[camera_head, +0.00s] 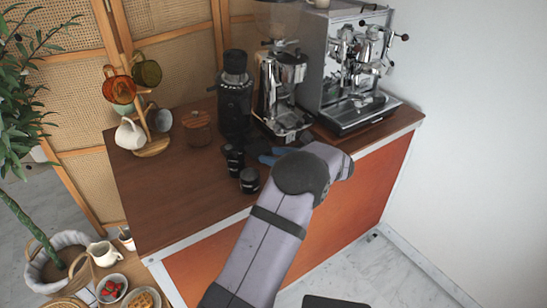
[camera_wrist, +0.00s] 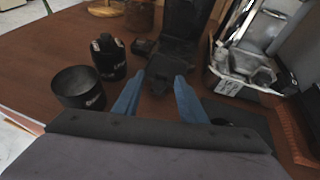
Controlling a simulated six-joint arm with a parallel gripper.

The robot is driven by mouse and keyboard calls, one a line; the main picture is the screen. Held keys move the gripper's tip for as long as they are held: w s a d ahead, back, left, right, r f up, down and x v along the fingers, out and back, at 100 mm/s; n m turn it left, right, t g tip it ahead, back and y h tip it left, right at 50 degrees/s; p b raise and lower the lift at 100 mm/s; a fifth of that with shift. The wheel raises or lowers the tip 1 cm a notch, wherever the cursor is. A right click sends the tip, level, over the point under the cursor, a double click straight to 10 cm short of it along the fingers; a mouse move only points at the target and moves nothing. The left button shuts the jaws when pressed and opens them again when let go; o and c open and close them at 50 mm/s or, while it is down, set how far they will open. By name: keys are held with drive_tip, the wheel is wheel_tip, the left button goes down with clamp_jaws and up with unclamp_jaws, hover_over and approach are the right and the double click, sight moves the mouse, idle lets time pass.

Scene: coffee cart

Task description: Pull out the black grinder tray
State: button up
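The black grinder (camera_head: 235,95) stands upright at the back of the wooden counter, left of the silver grinder (camera_head: 280,92). In the wrist view, a dark piece (camera_wrist: 165,70) sticks out low in front of the black grinder (camera_wrist: 185,22); it looks like the tray, but its edges are hard to make out. My gripper (camera_wrist: 158,97) is open, its two blue fingers apart and pointing toward that piece, which shows between and beyond the fingertips. I cannot tell whether they touch it. In the head view, my gripper (camera_head: 270,156) is low over the counter, partly hidden by my arm.
Two small black containers (camera_wrist: 80,88) (camera_wrist: 107,57) stand left of the fingers. The silver grinder (camera_wrist: 245,68) is close on the right, with a dark mat (camera_wrist: 240,112) before it. An espresso machine (camera_head: 350,75) stands farther right, a mug tree (camera_head: 152,146) at left.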

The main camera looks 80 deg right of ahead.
wheel_tip(320, 180, up, 9)
drive_tip(key=b, duration=0.1)
drive_tip(key=shift+r, duration=0.2)
idle(0.5)
